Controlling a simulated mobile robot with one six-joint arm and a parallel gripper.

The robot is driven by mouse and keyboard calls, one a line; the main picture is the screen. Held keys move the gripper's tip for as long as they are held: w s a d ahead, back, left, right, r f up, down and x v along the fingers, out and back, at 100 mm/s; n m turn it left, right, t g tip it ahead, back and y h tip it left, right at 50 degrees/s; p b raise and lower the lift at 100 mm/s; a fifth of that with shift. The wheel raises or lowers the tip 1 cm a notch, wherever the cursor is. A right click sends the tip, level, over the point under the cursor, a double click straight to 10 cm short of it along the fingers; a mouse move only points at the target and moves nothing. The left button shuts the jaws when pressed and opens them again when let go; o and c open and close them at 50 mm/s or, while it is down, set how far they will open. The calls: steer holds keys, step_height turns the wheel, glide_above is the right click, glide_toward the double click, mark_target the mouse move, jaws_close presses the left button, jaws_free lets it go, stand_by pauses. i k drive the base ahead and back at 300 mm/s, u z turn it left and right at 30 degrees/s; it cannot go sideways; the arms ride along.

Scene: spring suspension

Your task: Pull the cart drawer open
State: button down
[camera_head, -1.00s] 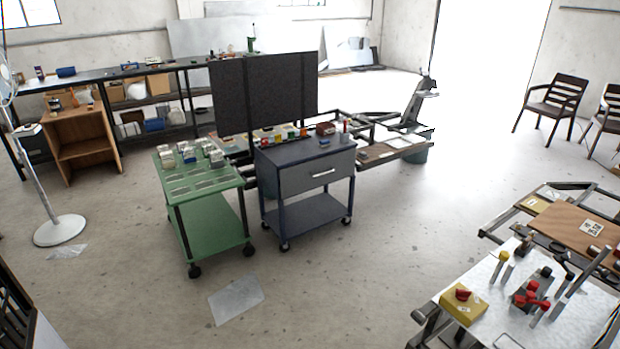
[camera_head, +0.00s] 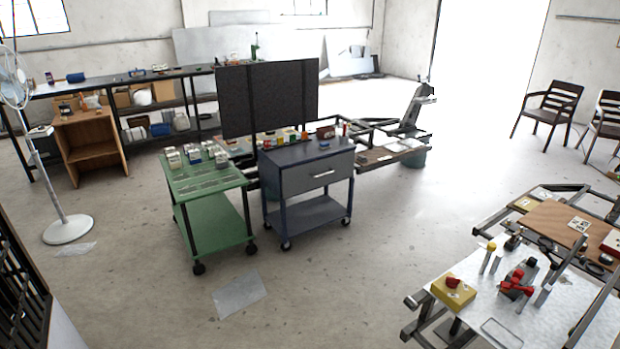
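The cart (camera_head: 310,215) is dark blue-grey, on casters, with a flat top and a lower shelf. It stands near the middle of the head camera view. Its grey drawer (camera_head: 303,179) sits under the top and its front looks flush with the cart body, so it appears shut. A pale bar handle (camera_head: 324,174) is on the drawer front. Small items stand along the back of the cart top. My gripper and arm are not in view.
A green cart (camera_head: 215,215) stands close on the left of the blue-grey cart. A dark panel (camera_head: 268,97) rises behind. A metal-topped bench (camera_head: 530,290) with tools fills the lower right. A fan (camera_head: 66,228) stands at left. Floor in front is clear except a flat sheet (camera_head: 239,295).

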mark_target(297, 180)
steer(key=z, duration=0.1)
steer(key=i, duration=1.15)
steer(key=u, duration=0.65)
steer(key=i, duration=0.6)
steer(key=u, duration=0.4)
steer(key=i, duration=1.5)
steer(key=z, duration=0.35)
